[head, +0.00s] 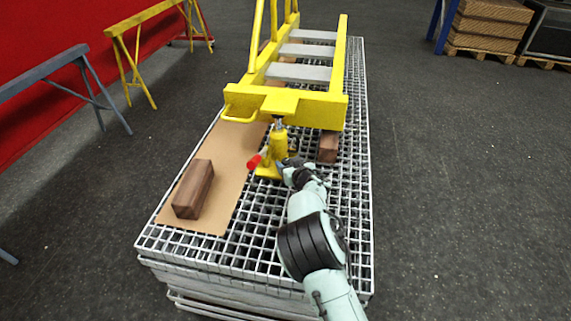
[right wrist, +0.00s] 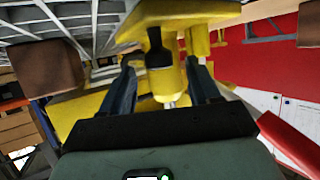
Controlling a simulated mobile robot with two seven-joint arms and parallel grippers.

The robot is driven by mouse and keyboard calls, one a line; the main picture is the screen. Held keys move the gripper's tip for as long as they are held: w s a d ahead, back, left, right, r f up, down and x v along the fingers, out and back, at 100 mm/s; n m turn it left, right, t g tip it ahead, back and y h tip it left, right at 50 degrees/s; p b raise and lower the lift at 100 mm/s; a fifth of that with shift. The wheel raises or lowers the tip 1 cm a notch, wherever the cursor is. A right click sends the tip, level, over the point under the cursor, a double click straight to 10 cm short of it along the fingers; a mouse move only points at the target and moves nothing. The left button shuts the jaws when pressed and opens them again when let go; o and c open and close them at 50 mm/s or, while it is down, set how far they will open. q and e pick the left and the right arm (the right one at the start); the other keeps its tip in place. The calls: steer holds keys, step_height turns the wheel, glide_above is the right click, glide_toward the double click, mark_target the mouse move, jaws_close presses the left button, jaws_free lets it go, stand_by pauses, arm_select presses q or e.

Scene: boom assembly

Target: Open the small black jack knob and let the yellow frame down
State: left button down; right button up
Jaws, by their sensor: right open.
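The yellow frame (head: 325,110) stands at the far half of the grated table, its near crossbar above the yellow jack (head: 278,147). The jack stands upright with its top at the frame's yellow plate (head: 280,103). A red handle end (head: 254,161) sticks out to its left. My right gripper (head: 284,165) is low beside the jack's near right side. The right wrist view looks upside down; there my open gripper (right wrist: 161,85) has its fingers on either side of the jack. A black part (right wrist: 157,50) shows between them, possibly the knob. My left gripper is out of view.
A brown block (head: 328,147) stands near the crossbar's right end. Another block (head: 193,188) lies on a brown sheet (head: 222,200) at left. Trestles (head: 130,60) stand to the left.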

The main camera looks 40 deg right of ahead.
mark_target(287, 162)
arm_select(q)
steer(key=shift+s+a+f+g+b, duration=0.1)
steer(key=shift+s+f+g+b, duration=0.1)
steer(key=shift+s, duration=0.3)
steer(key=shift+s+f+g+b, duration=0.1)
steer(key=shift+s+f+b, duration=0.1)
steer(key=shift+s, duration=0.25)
arm_select(e)
steer(key=shift+x, duration=1.8)
steer(key=shift+c, duration=0.2)
